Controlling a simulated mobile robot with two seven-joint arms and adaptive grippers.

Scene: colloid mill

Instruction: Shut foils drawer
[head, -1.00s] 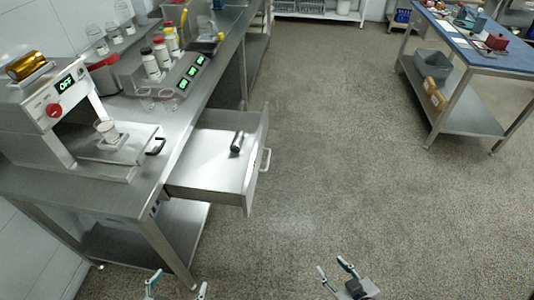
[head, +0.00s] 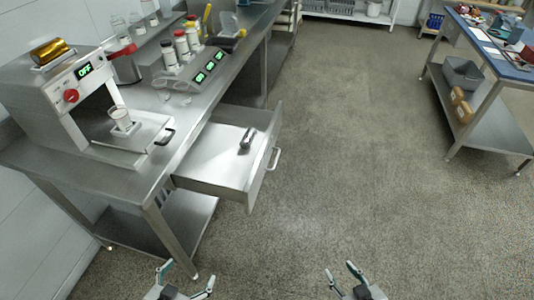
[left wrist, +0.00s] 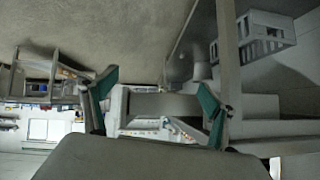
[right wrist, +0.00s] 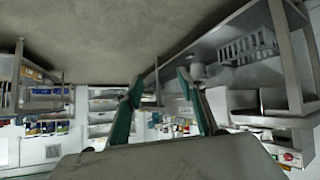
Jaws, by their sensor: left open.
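The foils drawer (head: 215,172) is pulled out from under the steel bench at the left of the head view. Its front panel (head: 264,170) faces right and carries a bar handle (head: 274,159). A dark and silver cylindrical item (head: 247,138) lies inside it. My left gripper (head: 187,276) is open and empty, low in the head view, below and in front of the drawer; its spread fingers also show in the left wrist view (left wrist: 158,100). My right gripper (head: 340,274) is open and empty over the floor, to the right of the drawer, also in the right wrist view (right wrist: 158,95).
The bench (head: 130,178) holds a sealing machine (head: 70,95) marked OFF, a gold foil roll (head: 52,50), a cup (head: 121,118) and capped bottles (head: 182,46). A blue-topped table (head: 490,45) stands at the right. The floor (head: 350,150) between is clear.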

